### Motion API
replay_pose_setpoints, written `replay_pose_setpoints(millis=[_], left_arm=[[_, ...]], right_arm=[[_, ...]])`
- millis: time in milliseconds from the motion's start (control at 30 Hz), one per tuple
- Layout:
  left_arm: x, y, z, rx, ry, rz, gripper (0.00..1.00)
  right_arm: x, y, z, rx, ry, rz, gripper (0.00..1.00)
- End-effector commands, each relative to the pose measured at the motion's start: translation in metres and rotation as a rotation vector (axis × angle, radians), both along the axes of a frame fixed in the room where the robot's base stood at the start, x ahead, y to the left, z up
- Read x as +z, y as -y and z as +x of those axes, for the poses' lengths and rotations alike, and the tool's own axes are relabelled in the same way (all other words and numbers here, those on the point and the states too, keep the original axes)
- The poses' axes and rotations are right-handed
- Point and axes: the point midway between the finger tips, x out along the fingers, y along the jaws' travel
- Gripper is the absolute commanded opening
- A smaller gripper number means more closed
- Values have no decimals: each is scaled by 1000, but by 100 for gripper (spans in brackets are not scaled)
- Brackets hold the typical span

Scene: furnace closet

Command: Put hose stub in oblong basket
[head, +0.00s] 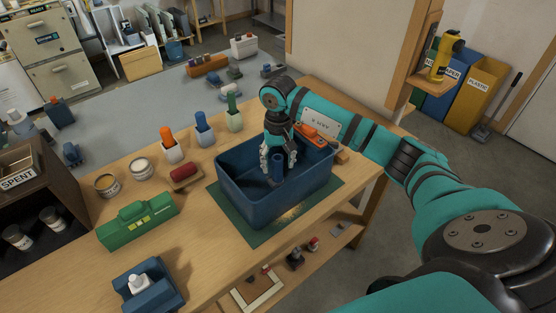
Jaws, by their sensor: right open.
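The oblong basket (250,201) is a dark blue, open-topped bin standing on a green mat on the wooden bench. My right gripper (277,172) reaches down into the basket, fingers pointing downward and open. A dark blue upright cylinder (277,166), which looks like the hose stub, shows between the fingers inside the basket. I cannot tell whether it touches the basket floor. My left gripper is not in view.
A green case (138,220), a dark red roll (185,173), two open cans and holders with coloured handles stand left of the basket. An orange item (316,138) lies at its far right rim. Bare bench lies between.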

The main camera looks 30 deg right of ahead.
Motion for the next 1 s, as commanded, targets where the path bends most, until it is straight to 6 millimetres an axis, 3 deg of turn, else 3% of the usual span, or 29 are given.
replay_pose_setpoints(millis=[133,267,700,1000], left_arm=[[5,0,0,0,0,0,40],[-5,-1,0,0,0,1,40],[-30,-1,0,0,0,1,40],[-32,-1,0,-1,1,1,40]], right_arm=[[5,0,0,0,0,1,53],[18,0,2,0,4,0,53],[106,0,1,-1,4,0,53],[123,0,0,0,-1,0,53]])
